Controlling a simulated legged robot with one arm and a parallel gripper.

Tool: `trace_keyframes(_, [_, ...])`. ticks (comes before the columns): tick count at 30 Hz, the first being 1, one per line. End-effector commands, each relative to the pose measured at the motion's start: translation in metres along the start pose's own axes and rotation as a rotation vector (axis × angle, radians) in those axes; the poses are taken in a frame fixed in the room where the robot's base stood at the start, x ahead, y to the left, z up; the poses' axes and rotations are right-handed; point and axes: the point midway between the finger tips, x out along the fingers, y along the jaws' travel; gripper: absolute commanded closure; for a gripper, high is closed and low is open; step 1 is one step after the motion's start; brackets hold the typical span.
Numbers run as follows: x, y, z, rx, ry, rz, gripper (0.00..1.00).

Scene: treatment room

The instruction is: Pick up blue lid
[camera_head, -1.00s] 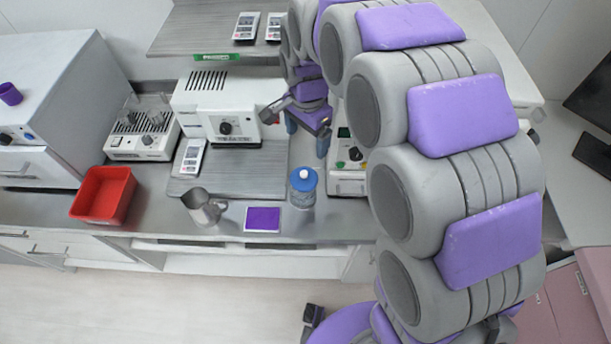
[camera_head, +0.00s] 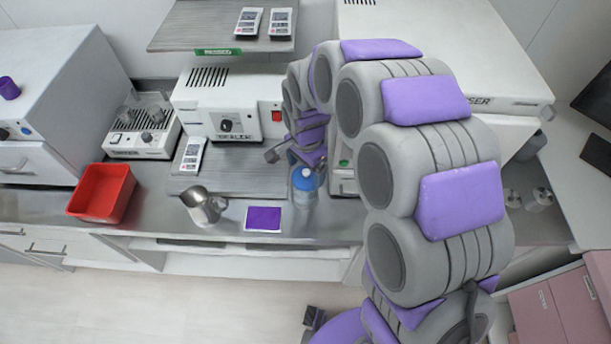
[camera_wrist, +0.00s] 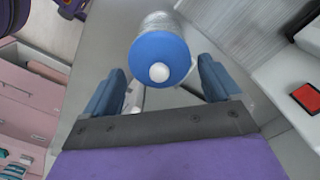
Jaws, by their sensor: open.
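The blue lid (camera_head: 304,179) is a round cap with a pale knob, sitting on a clear container (camera_head: 304,199) on the metal counter. In the wrist view the lid (camera_wrist: 158,58) shows from above, with part of the ribbed container (camera_wrist: 160,22) behind it. My gripper (camera_wrist: 163,82) is open, with one blue finger on each side below the lid in the picture. The lid lies between and just beyond the fingertips, and I see no contact. In the head view my arm's end is beside and behind the container, and its fingers are mostly hidden.
A metal pitcher (camera_head: 203,207) and a purple pad (camera_head: 263,218) stand left of the container. A red bin (camera_head: 101,194) is farther left. A white device (camera_head: 232,115) with a red switch is behind. The counter's front strip is mostly clear.

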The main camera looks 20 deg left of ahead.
Motion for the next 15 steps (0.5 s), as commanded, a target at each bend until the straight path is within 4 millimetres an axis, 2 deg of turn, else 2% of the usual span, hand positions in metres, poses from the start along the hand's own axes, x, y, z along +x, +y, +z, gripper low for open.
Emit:
trace_keyframes(1, [0.0080,0.0004,0.0005,0.000,-0.002,0.002,0.09])
trace_keyframes(3, [0.0119,0.0000,0.0001,0.000,-0.001,0.000,0.09])
trace_keyframes(9, [0.0111,-0.0001,-0.0003,0.001,0.000,-0.003,0.09])
trace_keyframes(15, [0.0111,-0.0002,-0.0006,0.001,0.000,-0.003,0.28])
